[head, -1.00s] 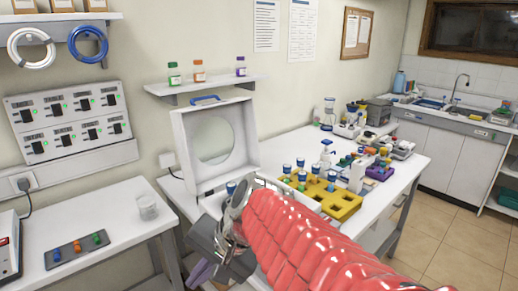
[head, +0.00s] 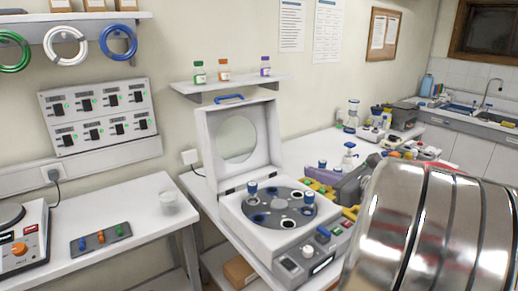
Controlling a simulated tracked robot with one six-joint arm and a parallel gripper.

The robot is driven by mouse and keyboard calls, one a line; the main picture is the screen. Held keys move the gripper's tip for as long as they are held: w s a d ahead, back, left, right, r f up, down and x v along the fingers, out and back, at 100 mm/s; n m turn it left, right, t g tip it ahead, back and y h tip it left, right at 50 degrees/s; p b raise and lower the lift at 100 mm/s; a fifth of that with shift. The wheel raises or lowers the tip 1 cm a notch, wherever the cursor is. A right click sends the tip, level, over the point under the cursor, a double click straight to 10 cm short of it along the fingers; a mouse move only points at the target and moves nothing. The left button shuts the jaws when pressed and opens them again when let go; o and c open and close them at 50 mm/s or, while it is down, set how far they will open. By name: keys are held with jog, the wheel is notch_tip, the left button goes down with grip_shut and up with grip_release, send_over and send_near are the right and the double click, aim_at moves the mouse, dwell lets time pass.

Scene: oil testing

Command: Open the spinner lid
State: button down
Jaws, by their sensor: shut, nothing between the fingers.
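The spinner (head: 262,232) is a white box on the bench in the middle of the head view. Its lid (head: 207,150), with a round window and a blue handle (head: 229,98), stands upright, hinged at the back. Inside, a grey rotor (head: 280,207) with dark holes is exposed and holds blue-capped tubes (head: 252,189). My gripper (head: 325,176) is to the right of the spinner, apart from the lid and empty. It is shut; my arm's large metal links hide part of it and the bench behind.
A yellow rack (head: 322,186) is behind my gripper, partly hidden. A shelf with small bottles (head: 223,69) hangs above the lid. Free room lies left of the spinner.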

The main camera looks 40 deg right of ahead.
jog(key=d, duration=0.1)
jog(key=s+d+m+h, duration=0.1)
jog(key=d, duration=0.1)
jog(key=shift+s+d+r+m+t, duration=0.2)
jog(key=shift+d+r+m+t, duration=0.1)
jog(key=shift+r+m, duration=0.1)
jog(key=shift+w+a+f, duration=0.1)
jog(key=shift+w, duration=0.05)
jog(key=w+r, duration=0.1)
jog(key=w, duration=1.2)
jog(key=shift+a+r, duration=0.15)
jog(key=shift+r, duration=0.1)
jog(key=shift+r, duration=0.2)
